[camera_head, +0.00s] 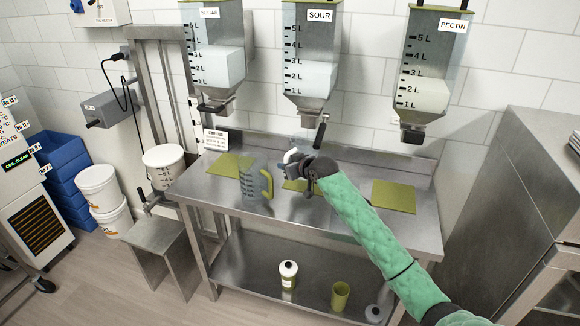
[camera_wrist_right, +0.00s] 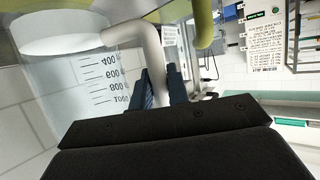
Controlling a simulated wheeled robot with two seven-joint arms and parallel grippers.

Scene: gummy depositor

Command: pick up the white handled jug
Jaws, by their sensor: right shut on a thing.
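The white handled jug is a clear measuring jug with dark scale marks. In the right wrist view the jug (camera_wrist_right: 95,85) appears upside down on the left, and its white handle (camera_wrist_right: 150,42) runs between my right gripper's dark fingers (camera_wrist_right: 160,88). In the head view my right gripper (camera_head: 291,162) is shut on that handle over the middle of the steel table. The clear body is faint there and partly hidden by the gripper and arm. I cannot tell whether its base touches the middle mat. My left gripper is not in view.
A jug with a yellow handle (camera_head: 266,183) stands just left on the table (camera_head: 340,222). Green mats lie left (camera_head: 228,165) and right (camera_head: 394,196). Sugar (camera_head: 215,60), sour (camera_head: 309,70) and pectin (camera_head: 432,75) dispensers hang above. The table's right part is mostly clear.

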